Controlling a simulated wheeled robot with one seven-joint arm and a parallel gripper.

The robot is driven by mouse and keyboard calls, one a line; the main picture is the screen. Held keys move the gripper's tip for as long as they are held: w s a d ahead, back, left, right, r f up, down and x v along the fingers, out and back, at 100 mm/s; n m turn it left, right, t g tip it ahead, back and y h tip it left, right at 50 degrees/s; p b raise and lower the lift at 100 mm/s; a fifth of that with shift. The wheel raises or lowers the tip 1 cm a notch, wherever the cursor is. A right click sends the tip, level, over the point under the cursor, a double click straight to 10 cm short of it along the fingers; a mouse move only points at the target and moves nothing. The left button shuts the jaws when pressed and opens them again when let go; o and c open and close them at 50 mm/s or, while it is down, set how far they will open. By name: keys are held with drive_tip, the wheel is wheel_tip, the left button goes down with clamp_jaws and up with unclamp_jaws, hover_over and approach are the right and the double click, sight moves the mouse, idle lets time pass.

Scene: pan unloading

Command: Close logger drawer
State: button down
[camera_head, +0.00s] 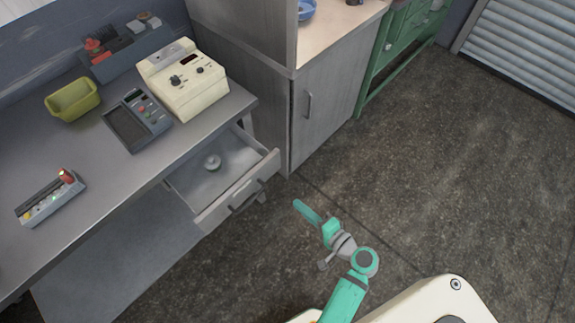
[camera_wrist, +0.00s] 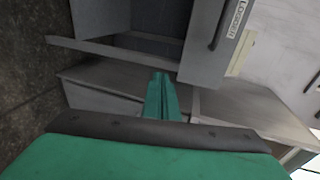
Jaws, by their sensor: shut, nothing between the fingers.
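The grey logger drawer (camera_head: 232,195) stands pulled out from under the grey workbench, below the bench edge. A small round grey item (camera_head: 212,161) lies inside it. The drawer's handle (camera_head: 247,197) is on its front panel. In the wrist view the drawer front (camera_wrist: 207,55) shows at the top, with a dark handle and a label. My gripper (camera_head: 299,205) is to the right of the drawer front and appears apart from it. Its teal fingers (camera_wrist: 161,78) are closed together and empty in the wrist view, pointing toward the drawer.
The workbench (camera_head: 85,215) carries a cream instrument (camera_head: 183,80), a dark handheld meter (camera_head: 136,120), a yellow-green bin (camera_head: 73,99) and a grey box with lights (camera_head: 50,199). A grey cabinet (camera_head: 322,110) stands just right of the drawer. The floor (camera_head: 440,160) on the right is clear.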

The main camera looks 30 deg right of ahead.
drive_tip(key=s+d+r+t+y, duration=0.1)
drive_tip(key=d+r+t+y, duration=0.1)
drive_tip(key=d+r, duration=0.45)
approach(279, 160)
drive_tip(key=shift+n, duration=0.4)
drive_tip(key=x, duration=0.6)
drive_tip(key=shift+w+a, duration=0.1)
drive_tip(key=shift+w, duration=0.1)
